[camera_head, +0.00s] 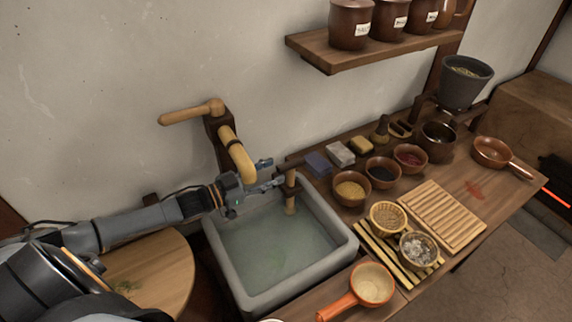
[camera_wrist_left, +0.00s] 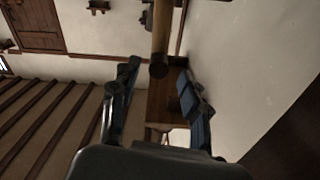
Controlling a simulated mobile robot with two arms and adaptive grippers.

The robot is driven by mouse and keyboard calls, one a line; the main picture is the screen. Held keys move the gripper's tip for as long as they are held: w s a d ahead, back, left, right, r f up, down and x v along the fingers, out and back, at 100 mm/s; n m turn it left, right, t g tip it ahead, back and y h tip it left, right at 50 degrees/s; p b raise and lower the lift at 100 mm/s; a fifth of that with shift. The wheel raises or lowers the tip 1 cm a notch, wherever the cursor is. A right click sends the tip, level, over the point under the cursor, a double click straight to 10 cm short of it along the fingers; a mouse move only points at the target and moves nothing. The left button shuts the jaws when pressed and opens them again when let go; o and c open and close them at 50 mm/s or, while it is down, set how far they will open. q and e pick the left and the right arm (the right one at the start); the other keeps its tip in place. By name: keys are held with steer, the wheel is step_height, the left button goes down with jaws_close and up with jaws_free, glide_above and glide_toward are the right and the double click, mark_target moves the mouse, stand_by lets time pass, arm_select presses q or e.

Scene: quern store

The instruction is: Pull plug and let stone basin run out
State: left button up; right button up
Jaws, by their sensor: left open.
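The grey stone basin (camera_head: 348,246) holds cloudy greenish water (camera_head: 265,245). An upright wooden post (camera_head: 290,203) with a dark collar stands in the water near the basin's back right corner; I take it for the plug's handle, its lower end hidden under water. My left gripper (camera_head: 270,173) is open and empty, above the basin's back edge, just left of the post's top. In the left wrist view a wooden rod with a dark end (camera_wrist_left: 159,45) shows between and beyond the spread fingers (camera_wrist_left: 160,88). I cannot tell whether they touch it. My right gripper is out of view.
A wooden spout (camera_head: 236,155) on the wall hangs close behind my left gripper. A round wooden top (camera_head: 160,275) lies left of the basin. The bench to the right is crowded with bowls, a slatted board (camera_head: 440,217) and an orange-handled pan (camera_head: 371,284).

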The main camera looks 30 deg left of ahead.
mark_target(285, 164)
arm_select(q)
steer(key=x, duration=0.5)
steer(key=shift+r, duration=0.1)
steer(key=shift+w+d+p, duration=0.3)
steer(key=shift+w+d, duration=0.05)
steer(key=shift+w, duration=0.15)
steer(key=shift+w+d, duration=0.1)
steer(key=shift+d, duration=0.05)
steer(key=c, duration=0.8)
jaws_close()
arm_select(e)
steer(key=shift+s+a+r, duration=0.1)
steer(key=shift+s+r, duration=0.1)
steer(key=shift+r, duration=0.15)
